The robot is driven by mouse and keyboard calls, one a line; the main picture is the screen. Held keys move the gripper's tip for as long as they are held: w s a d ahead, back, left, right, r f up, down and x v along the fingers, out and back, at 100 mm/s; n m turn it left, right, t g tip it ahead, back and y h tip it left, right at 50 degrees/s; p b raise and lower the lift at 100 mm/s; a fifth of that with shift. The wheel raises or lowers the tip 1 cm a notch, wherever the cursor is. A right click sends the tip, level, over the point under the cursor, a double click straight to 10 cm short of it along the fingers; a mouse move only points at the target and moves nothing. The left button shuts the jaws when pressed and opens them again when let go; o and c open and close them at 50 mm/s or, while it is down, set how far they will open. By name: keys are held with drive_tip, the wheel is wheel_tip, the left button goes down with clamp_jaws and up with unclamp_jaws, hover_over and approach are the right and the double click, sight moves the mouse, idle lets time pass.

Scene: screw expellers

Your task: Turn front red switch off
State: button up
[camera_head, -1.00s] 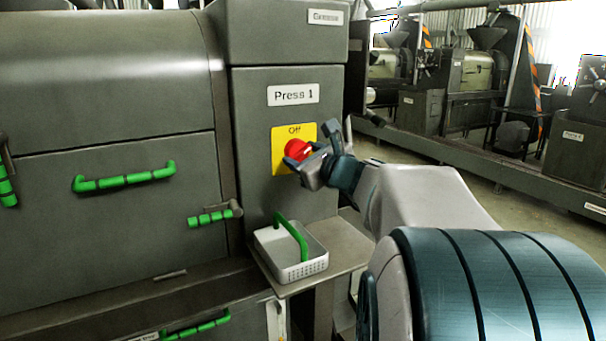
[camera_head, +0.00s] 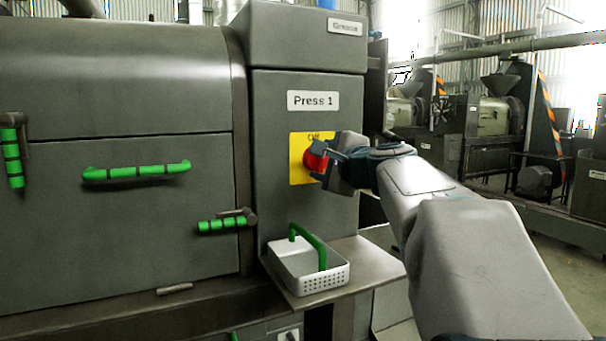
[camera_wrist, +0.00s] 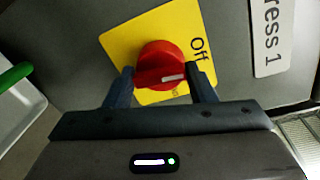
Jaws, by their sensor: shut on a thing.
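The red switch (camera_head: 316,160) is a round knob on a yellow plate (camera_head: 298,178) on the front of the grey Press 1 cabinet (camera_head: 300,218). The plate reads "Off" at its top. My gripper (camera_head: 322,162) reaches it from the right. In the wrist view the red knob (camera_wrist: 161,66) sits between the two fingers of my gripper (camera_wrist: 161,84), which are shut on its sides. The knob's right side is hidden by my gripper in the head view.
A white perforated basket (camera_head: 322,278) with a green handle stands on a metal shelf (camera_head: 372,262) below the switch. Green handles (camera_head: 137,171) stick out from the machine at left. Other presses (camera_head: 490,120) stand behind at right.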

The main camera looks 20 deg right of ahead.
drive_tip(key=shift+d+r+n+b, duration=0.1)
drive_tip(key=shift+r+n+b, duration=0.15)
drive_tip(key=shift+n+b, duration=0.25)
drive_tip(key=shift+s+r, duration=0.1)
drive_tip(key=o, duration=0.9)
drive_tip(key=shift+f, duration=0.2)
